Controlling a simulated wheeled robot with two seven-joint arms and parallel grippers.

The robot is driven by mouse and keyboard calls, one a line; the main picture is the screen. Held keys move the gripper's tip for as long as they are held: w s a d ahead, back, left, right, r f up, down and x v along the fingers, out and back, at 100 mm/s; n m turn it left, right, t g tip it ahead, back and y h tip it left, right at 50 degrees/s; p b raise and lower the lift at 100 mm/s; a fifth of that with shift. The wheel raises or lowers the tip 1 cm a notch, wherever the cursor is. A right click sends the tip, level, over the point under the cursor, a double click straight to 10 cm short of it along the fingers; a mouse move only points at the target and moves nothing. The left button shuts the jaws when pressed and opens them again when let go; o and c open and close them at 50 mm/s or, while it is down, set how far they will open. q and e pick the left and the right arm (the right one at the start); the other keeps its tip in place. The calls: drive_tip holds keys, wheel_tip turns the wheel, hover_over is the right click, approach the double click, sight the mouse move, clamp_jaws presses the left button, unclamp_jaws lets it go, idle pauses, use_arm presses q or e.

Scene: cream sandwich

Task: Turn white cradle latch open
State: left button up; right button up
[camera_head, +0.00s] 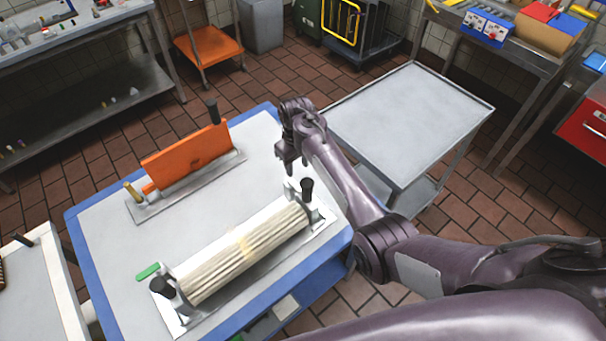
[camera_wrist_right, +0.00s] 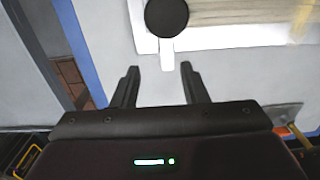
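A white cradle (camera_head: 180,325) lies on the table and holds a beige ridged roll (camera_head: 245,250). A black knob (camera_head: 307,188) stands at its far right end, and another black knob (camera_head: 163,287) is at its near left end. In the right wrist view the far knob (camera_wrist_right: 167,17) has a short white latch tab (camera_wrist_right: 167,54) sticking out from under it. My right gripper (camera_head: 291,168) is above the table beside that end. In the wrist view its open fingers (camera_wrist_right: 160,68) are on either side of the tab's line, with nothing between them. My left gripper is out of view.
An orange panel (camera_head: 187,157) with a black handle stands on a metal base behind the cradle. A green strip (camera_head: 148,271) lies left of the cradle. The blue-edged table (camera_head: 110,245) has bare room between. A grey metal cart (camera_head: 410,115) stands at right.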

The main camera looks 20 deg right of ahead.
sight(295, 184)
drive_tip(key=f, duration=0.1)
drive_tip(key=a+f+b, duration=0.1)
drive_tip(key=f, duration=0.1)
drive_tip(key=f+b, duration=0.1)
drive_tip(key=f, duration=0.1)
drive_tip(key=shift+s+a+f, duration=0.25)
drive_tip(key=shift+d+f+b, duration=0.1)
drive_tip(key=shift+f+b, duration=0.25)
drive_tip(key=shift+b, duration=0.25)
drive_tip(key=shift+w+d+f, duration=0.1)
drive_tip(key=shift+f, duration=0.15)
drive_tip(key=shift+d+f, duration=0.1)
drive_tip(key=c, duration=0.9)
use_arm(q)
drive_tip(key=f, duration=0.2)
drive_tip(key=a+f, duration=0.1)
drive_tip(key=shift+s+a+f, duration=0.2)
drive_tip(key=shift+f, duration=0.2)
use_arm(e)
clamp_jaws()
